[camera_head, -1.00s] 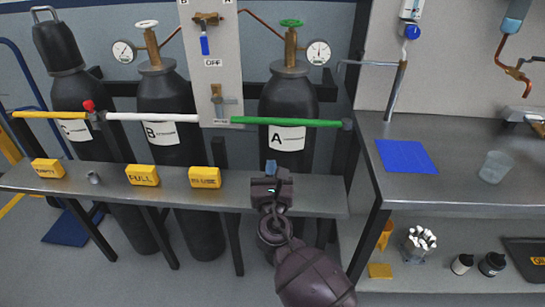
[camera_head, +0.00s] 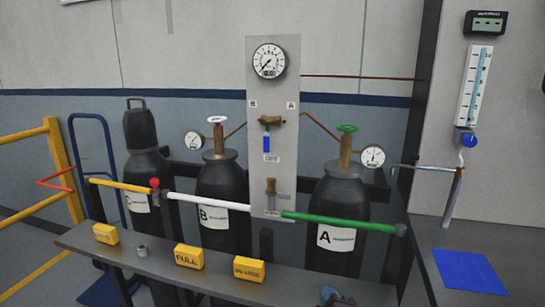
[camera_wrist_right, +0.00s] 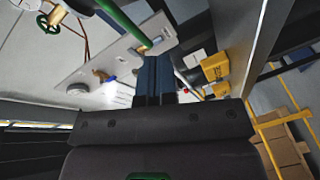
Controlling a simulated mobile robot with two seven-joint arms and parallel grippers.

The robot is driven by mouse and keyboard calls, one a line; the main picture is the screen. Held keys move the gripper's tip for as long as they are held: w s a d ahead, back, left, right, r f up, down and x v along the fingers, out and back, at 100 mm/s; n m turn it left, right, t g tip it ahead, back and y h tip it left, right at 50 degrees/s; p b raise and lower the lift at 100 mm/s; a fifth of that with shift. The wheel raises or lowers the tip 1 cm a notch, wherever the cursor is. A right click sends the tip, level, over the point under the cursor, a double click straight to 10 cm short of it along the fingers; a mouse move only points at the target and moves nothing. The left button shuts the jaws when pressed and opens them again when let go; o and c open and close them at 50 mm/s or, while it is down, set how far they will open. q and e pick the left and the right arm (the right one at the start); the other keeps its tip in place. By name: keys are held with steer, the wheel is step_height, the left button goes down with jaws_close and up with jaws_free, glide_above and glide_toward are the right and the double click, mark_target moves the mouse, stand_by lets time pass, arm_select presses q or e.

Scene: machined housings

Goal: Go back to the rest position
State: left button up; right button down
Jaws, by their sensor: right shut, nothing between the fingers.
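My right gripper (camera_head: 330,296) shows only as a small part at the bottom edge of the head view, near the front shelf and below cylinder A. In the right wrist view its blue fingers (camera_wrist_right: 155,77) are together with nothing between them. My left gripper is in neither view. Cylinder A (camera_head: 336,212), with a green valve wheel, and cylinder B (camera_head: 221,184), with a white valve wheel, stand behind the shelf. A third black cylinder (camera_head: 147,170) with a cap stands to their left.
The metal shelf (camera_head: 215,279) carries yellow tags, one reading FULL (camera_head: 188,257). Green, white and yellow bars cross the cylinders. A panel (camera_head: 272,95) with a gauge stands behind. A bench with a blue mat (camera_head: 469,271) is at the right. A yellow railing (camera_head: 62,170) is at the left.

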steer(key=s+d+f+m+g+p, duration=0.1)
steer(key=s+d+f+m, duration=0.3)
steer(key=s, duration=0.6)
steer(key=s+d+f+m+g+p, duration=0.1)
steer(key=s+d+f+m+g, duration=0.2)
steer(key=s, duration=0.8)
steer(key=s+d+f+m+g+p, duration=0.1)
steer(key=s+d+f+m+g, duration=0.1)
steer(key=s+d+f+m, duration=0.4)
steer(key=s+d, duration=0.1)
steer(key=s, duration=0.3)
steer(key=shift+s+d+f, duration=0.15)
steer(key=shift+d+f, duration=0.05)
steer(key=shift+d, duration=0.1)
